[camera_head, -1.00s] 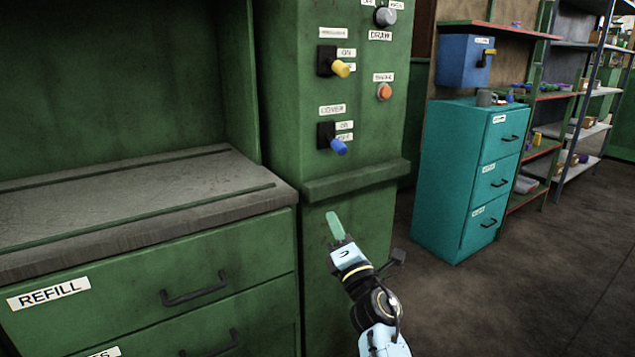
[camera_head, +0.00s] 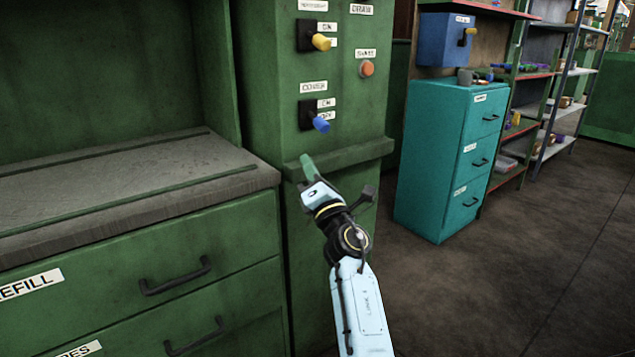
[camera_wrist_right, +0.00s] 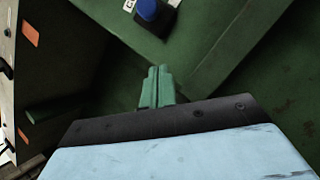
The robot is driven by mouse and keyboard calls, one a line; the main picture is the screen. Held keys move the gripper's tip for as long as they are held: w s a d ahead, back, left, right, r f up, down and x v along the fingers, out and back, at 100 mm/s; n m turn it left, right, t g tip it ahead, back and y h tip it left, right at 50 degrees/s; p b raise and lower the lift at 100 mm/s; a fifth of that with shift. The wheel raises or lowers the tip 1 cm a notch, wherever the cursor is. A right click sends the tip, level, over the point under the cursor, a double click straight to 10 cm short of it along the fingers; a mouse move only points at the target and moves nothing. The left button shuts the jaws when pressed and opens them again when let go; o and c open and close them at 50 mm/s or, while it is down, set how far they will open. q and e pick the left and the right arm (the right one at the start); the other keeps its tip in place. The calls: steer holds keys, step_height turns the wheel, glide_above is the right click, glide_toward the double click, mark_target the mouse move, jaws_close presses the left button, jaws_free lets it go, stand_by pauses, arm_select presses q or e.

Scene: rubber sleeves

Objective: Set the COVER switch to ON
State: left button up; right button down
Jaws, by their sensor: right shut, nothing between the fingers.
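The COVER switch is a dark plate with a blue lever (camera_head: 321,124) on the green cabinet front, under the COVER label (camera_head: 313,87). The lever points down and outward, beside the lower of two labels; the upper one reads ON. My right gripper (camera_head: 307,165) is shut and empty, its green fingers just below the lever, by the cabinet's ledge, apart from the lever. In the right wrist view the shut fingers (camera_wrist_right: 157,85) point toward the green panel, with the blue lever (camera_wrist_right: 150,10) at the top edge. My left gripper is not in view.
A yellow lever (camera_head: 321,42) sits above on the same panel, with an orange button (camera_head: 367,68) to its right. A green ledge (camera_head: 350,155) juts out below the switches. A teal drawer cabinet (camera_head: 440,165) stands to the right. A grey worktop (camera_head: 120,180) lies left.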

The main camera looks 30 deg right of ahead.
mark_target(316, 121)
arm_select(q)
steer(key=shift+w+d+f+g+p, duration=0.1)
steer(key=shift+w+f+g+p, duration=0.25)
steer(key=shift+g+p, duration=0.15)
arm_select(e)
steer(key=d+r, duration=0.1)
steer(key=w+d+r, duration=0.1)
steer(key=r, duration=0.1)
steer(key=w+d+r, duration=0.1)
steer(key=shift+w+d+r, duration=0.15)
steer(key=shift+d, duration=0.05)
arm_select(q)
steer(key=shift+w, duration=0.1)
